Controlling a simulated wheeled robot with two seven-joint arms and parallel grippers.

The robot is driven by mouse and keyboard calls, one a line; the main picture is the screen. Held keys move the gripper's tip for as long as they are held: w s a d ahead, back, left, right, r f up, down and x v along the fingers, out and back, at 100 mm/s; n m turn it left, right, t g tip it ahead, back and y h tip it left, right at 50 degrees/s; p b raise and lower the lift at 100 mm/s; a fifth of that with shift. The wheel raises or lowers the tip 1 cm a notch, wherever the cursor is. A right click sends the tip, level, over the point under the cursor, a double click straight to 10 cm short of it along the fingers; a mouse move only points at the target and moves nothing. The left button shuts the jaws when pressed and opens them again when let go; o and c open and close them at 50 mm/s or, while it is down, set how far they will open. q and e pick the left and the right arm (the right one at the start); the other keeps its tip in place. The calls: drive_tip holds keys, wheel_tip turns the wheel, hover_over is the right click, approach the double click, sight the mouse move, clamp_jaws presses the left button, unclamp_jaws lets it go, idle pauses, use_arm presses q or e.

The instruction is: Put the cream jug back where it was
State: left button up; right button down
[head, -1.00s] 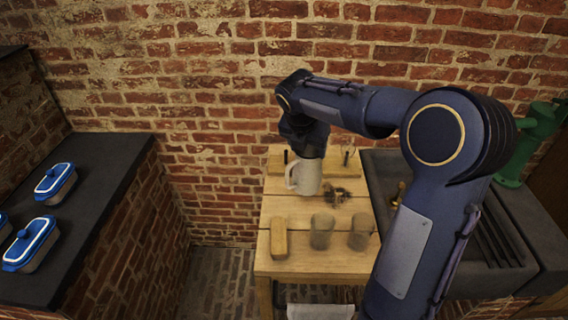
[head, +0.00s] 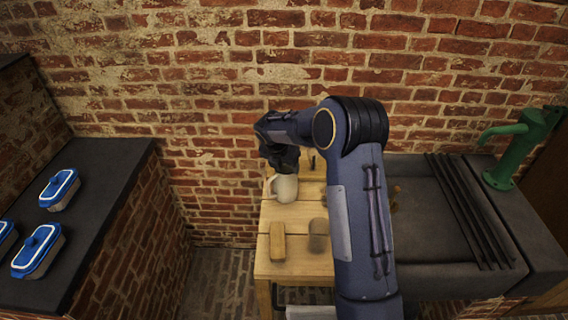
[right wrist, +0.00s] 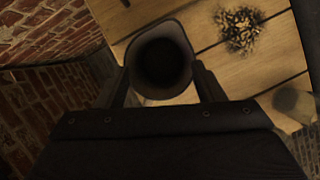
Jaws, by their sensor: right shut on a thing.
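The cream jug (head: 286,190) is upright at the left side of the wooden table (head: 268,262), its handle toward the left. My right gripper (head: 284,168) comes down on it from above and is shut on it. In the right wrist view the jug's dark open mouth (right wrist: 162,62) lies between the two fingers (right wrist: 165,88). Whether the jug's base touches the table I cannot tell. My left gripper is in neither view.
A wooden block (head: 277,241) and a glass jar (head: 318,236) stand toward the table's front. A dark scattered patch (right wrist: 240,28) lies on the boards. A stone sink (head: 430,215) is at right; blue-lidded dishes (head: 60,188) are on the left counter.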

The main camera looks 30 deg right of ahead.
drive_tip(key=shift+f, duration=0.15)
drive_tip(key=shift+c, duration=1.8)
unclamp_jaws()
